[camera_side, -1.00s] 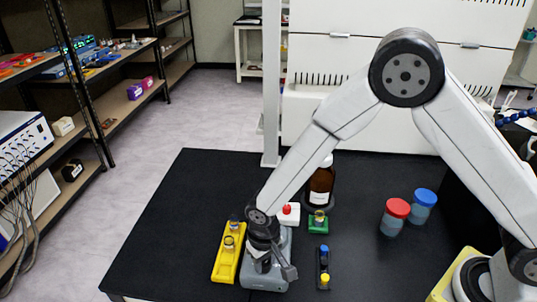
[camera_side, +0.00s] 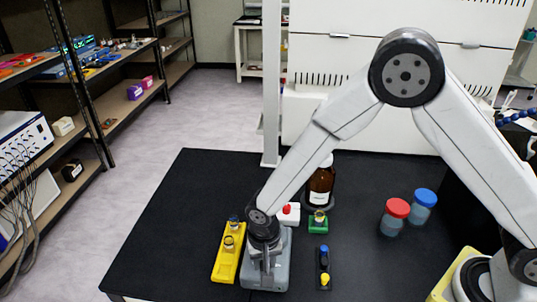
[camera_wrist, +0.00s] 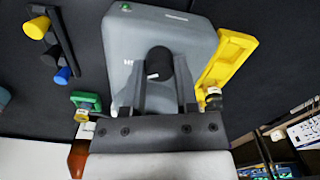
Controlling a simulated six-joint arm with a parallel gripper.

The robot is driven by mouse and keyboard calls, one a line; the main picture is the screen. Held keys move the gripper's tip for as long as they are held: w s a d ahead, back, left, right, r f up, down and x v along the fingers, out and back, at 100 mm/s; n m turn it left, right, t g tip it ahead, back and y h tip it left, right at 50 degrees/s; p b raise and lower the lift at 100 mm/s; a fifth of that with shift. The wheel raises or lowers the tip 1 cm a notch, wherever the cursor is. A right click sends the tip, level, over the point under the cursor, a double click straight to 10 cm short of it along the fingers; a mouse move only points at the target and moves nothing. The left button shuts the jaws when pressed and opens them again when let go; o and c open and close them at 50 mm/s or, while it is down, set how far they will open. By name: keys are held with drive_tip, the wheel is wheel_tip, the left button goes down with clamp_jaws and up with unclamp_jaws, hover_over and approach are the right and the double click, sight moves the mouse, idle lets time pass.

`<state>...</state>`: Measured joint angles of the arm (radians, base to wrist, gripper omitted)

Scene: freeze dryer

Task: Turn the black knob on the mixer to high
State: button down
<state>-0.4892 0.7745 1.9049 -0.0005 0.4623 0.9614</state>
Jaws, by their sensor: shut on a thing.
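The mixer (camera_side: 279,272) is a grey box near the front of the black table, and it fills the upper middle of the wrist view (camera_wrist: 185,28). Its black knob (camera_wrist: 159,62) shows between the fingers in the wrist view. My gripper (camera_wrist: 160,80) is shut on the knob, one finger on each side. In the side view my gripper (camera_side: 265,262) is over the mixer and hides the knob. The knob's setting marks are too small or covered to read.
A yellow rack (camera_side: 228,255) stands close left of the mixer. A black holder with blue and yellow knobs (camera_side: 323,268) is to the right. A green block (camera_side: 318,222), a white block with a red top (camera_side: 288,215) and a brown bottle (camera_side: 321,187) stand behind. Two jars (camera_side: 395,217) stand farther right.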

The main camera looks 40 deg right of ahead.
drive_tip(key=shift+c, duration=1.8)
unclamp_jaws()
drive_tip(key=shift+r, duration=3.9)
drive_tip(key=s+d+r+n+t, duration=0.1)
drive_tip(key=s+d+r, duration=0.1)
drive_tip(key=d, duration=0.4)
drive_tip(key=s+d+r+n, duration=0.2)
drive_tip(key=s+d, duration=0.2)
drive_tip(key=d, duration=0.3)
drive_tip(key=s+d+r+n+t, duration=0.1)
drive_tip(key=s+d+r+n, duration=0.1)
drive_tip(key=d, duration=0.4)
drive_tip(key=shift+s+d+t, duration=0.3)
drive_tip(key=shift+s+d, duration=0.1)
drive_tip(key=shift+s, duration=0.1)
